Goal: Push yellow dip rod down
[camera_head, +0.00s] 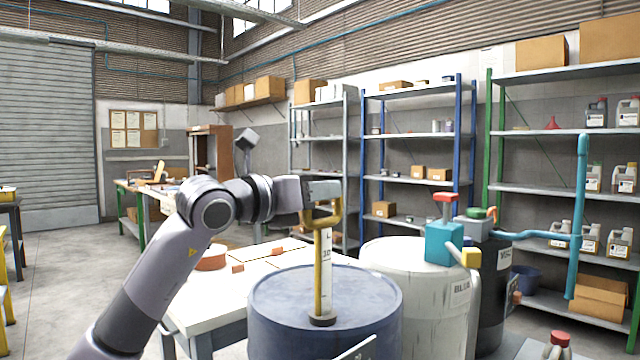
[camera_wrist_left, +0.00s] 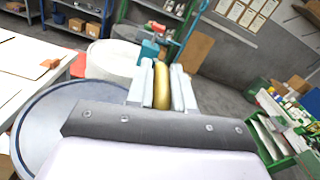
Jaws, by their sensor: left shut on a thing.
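The yellow dip rod (camera_head: 318,275) stands upright in the top of a blue drum (camera_head: 370,295), with a dark collar at its base and a white marked scale beside it. Its bent yellow handle is at the upper end. My left gripper (camera_head: 325,190) is shut on the handle, well above the drum lid. In the left wrist view the yellow handle (camera_wrist_left: 162,88) sits between my two pale fingers, and the blue drum (camera_wrist_left: 38,115) is at the left. How far the rod reaches inside the drum is hidden. My right gripper is not in view.
A white drum (camera_head: 415,300) with a blue pump (camera_head: 443,243) stands right of the blue drum, and a dark drum (camera_head: 492,290) is beyond it. A white table (camera_head: 215,298) with orange items is behind. Shelves (camera_head: 410,135) line the far wall. Open floor is at the left.

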